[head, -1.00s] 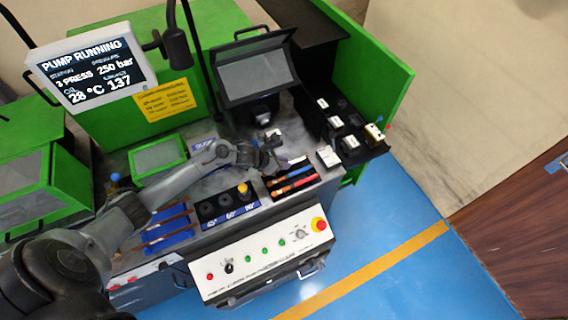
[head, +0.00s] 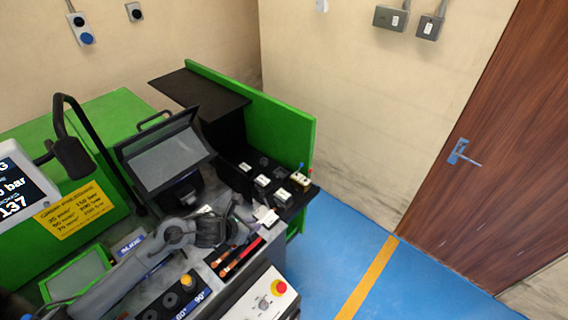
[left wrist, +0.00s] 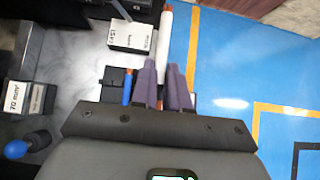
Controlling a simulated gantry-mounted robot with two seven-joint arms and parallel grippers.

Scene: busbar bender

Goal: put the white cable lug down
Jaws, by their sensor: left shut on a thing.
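My left gripper (head: 238,225) is over the front right of the bench, beside a white labelled box (head: 266,216). In the left wrist view its two purple-grey fingers (left wrist: 163,88) are close together. A slim white piece with an orange-brown end, which I take as the white cable lug (left wrist: 163,45), shows between and beyond them. In the head view the lug is too small and covered to make out. My right gripper is in neither view.
Red cables (head: 240,258) lie in a dark holder in front of the gripper. A blue cable (left wrist: 127,88) shows left of the fingers in the wrist view. A black shelf (head: 240,170) with small labelled blocks is behind. Blue floor (head: 340,250) lies right.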

